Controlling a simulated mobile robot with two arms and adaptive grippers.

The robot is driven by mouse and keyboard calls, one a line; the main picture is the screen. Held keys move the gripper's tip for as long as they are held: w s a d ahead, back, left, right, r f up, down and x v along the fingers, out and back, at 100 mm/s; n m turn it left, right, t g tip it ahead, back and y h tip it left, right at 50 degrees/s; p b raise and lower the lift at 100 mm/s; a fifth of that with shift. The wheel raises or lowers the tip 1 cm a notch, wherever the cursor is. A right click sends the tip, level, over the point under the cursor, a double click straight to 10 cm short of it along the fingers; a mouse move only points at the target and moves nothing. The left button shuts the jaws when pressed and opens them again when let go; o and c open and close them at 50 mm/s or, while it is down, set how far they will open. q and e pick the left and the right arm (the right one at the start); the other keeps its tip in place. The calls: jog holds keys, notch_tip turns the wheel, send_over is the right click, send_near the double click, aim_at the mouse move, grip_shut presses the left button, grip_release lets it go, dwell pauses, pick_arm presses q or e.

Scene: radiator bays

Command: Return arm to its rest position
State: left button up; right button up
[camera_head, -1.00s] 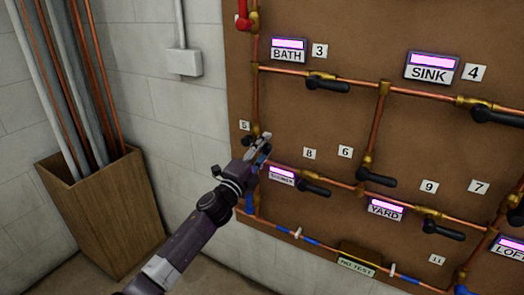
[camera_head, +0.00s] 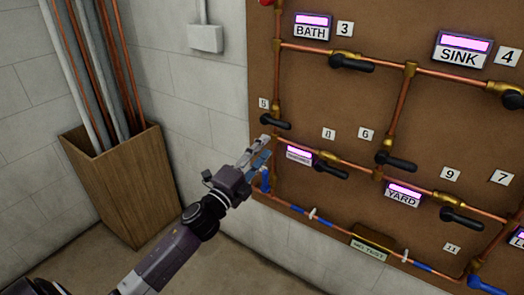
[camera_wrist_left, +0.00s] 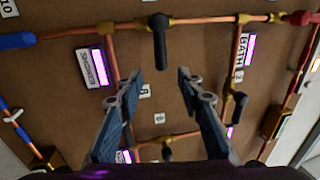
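My left arm comes in from the lower left in the head view. Its gripper (camera_head: 261,148) is beside the board's left edge, just below the black lever of valve 5 (camera_head: 275,122). In the left wrist view the two fingers (camera_wrist_left: 160,80) stand apart with nothing between them. The lever of valve 5 (camera_wrist_left: 160,45) shows beyond the fingertips, apart from them. It lies crosswise to its copper pipe. My right gripper is in neither view.
The brown pipe board (camera_head: 330,100) carries several black levers and lit labels, including BATH (camera_head: 312,27), SINK (camera_head: 463,50) and YARD (camera_head: 403,194). A wooden bin (camera_head: 125,195) with upright pipes stands at left. Floor shows between bin and board.

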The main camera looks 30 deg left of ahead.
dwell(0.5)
pick_arm(q)
jog(key=s+a+f+n+g+y, duration=0.1)
jog(key=s+f+n+g, duration=0.1)
jog(key=f, duration=0.9)
jog(key=s+a+f+n+g+y, duration=0.1)
jog(key=s+f+n+g, duration=0.15)
jog(key=f, duration=0.75)
jog(key=s+a+f+n+g+y, duration=0.1)
jog(key=f+n+g, duration=0.15)
jog(key=f, duration=0.85)
jog(key=s+d+f+n+g, duration=0.2)
jog(key=s+f, duration=0.6)
jog(key=f, duration=0.2)
jog(key=s+d+f+n+g, duration=0.1)
jog(key=s+f+n+g, duration=0.15)
jog(key=s+f, duration=0.6)
jog(key=s+d+f+n+g, duration=0.1)
jog(key=s+d+f+g, duration=0.1)
jog(key=s+f, duration=0.4)
jog(key=s+d+f+n+g, duration=0.2)
jog(key=s+f, duration=0.4)
jog(key=s, duration=1)
jog(key=s+d+f+n+g+h, duration=0.1)
jog(key=s+d+f, duration=0.4)
jog(key=s, duration=0.6)
jog(key=f+n+g, duration=0.1)
jog(key=g, duration=0.1)
jog(key=shift+d+g, duration=0.3)
jog(key=shift+g, duration=0.05)
